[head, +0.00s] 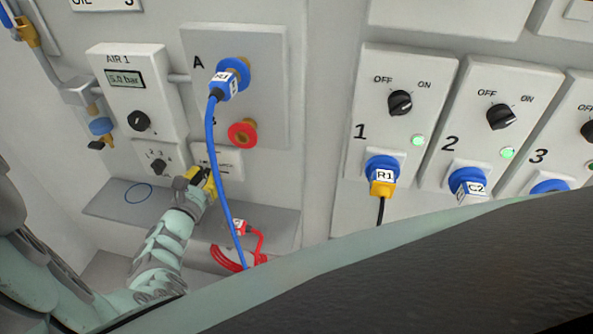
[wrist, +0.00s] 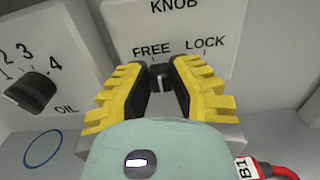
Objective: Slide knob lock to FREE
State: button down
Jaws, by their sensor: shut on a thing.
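The white KNOB lock plate (wrist: 230,70) fills the upper part of the wrist view, with FREE printed left and LOCK right. In the head view the plate (head: 228,158) is small, partly behind my gripper (head: 203,181). My gripper (wrist: 162,77), with yellow-backed dark fingers, is shut on a small dark slider (wrist: 160,69). The slider shows just below the word FREE, left of the tick under LOCK. The fingers hide most of it and its slot, so its exact seating cannot be told.
An OIL dial (wrist: 36,92) is left of the fingers. A shelf (head: 275,228) below carries a blue ring (head: 139,193) and a red cable with plug B1 (head: 238,228). A blue cable (head: 211,140) hangs from socket A, close right of my gripper.

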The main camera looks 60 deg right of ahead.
jog(key=shift+w+a, duration=0.2)
jog(key=shift+w, duration=0.2)
jog(key=c, duration=1.3)
grip_release()
jog(key=o, duration=0.3)
jog(key=shift+w, duration=0.2)
jog(key=shift+o, duration=0.9)
jog(key=shift+s+d, duration=0.1)
